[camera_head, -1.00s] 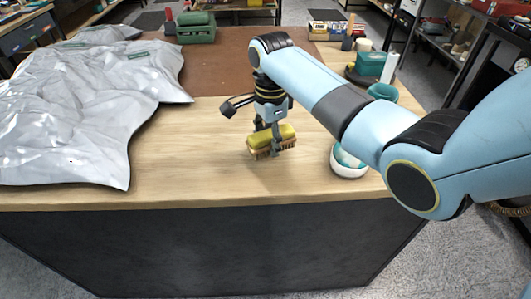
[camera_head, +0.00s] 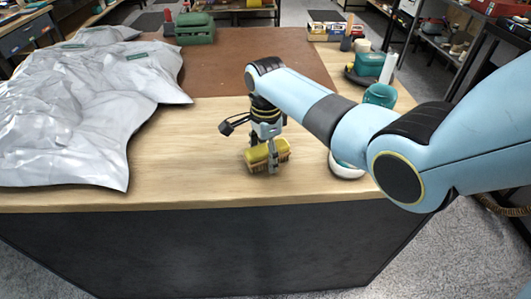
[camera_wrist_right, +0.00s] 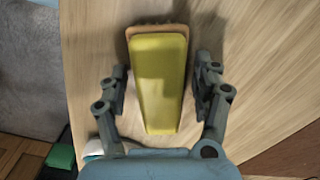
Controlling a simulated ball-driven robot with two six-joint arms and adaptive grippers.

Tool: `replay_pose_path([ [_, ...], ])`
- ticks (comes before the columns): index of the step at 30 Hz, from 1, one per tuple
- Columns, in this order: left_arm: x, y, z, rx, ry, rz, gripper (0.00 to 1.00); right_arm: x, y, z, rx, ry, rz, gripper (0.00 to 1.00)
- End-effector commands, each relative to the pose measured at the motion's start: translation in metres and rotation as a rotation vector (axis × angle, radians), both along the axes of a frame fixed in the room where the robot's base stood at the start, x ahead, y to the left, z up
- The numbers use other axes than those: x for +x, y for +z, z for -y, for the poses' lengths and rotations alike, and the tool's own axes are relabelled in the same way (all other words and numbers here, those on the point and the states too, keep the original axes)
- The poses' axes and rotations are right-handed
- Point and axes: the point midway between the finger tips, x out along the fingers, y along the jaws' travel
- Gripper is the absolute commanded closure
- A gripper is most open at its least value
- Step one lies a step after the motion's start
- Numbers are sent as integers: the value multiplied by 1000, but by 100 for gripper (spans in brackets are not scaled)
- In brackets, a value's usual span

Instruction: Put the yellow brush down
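The yellow brush (camera_head: 256,155) has a yellow back and tan bristles and sits bristles down on the light wooden table top (camera_head: 205,170), near its front edge. My right gripper (camera_head: 271,160) points down over the brush, with one finger on each side of it. In the right wrist view, the fingers stand apart with small gaps beside the brush (camera_wrist_right: 160,85), so the gripper is open around it. My left gripper is not in view.
A crumpled silver sheet (camera_head: 75,110) covers the table's left side. A white bowl (camera_head: 345,170) stands right of the brush, partly behind my right arm. A brown mat (camera_head: 230,65) and a green box (camera_head: 195,30) lie farther back.

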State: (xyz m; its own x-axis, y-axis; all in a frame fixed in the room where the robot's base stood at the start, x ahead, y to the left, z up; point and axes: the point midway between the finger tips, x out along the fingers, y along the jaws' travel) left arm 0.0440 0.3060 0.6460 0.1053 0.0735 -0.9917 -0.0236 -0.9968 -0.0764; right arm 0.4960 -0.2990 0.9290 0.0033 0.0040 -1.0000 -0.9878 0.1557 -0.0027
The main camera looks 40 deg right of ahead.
Motion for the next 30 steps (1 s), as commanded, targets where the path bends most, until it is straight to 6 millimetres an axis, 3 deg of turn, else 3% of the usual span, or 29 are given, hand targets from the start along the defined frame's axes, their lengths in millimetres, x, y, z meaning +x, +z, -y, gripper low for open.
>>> replay_pose_path([
  [7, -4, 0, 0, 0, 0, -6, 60, 0, 1, 0, 0, 0, 0, 33],
  [11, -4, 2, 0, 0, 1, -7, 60, 1, 12, 0, 0, 0, 3, 33],
  [24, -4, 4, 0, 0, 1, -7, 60, 1, 102, 1, -1, 0, 4, 33],
  [30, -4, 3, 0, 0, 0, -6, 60, 0, 121, 1, 1, 0, 2, 33],
])
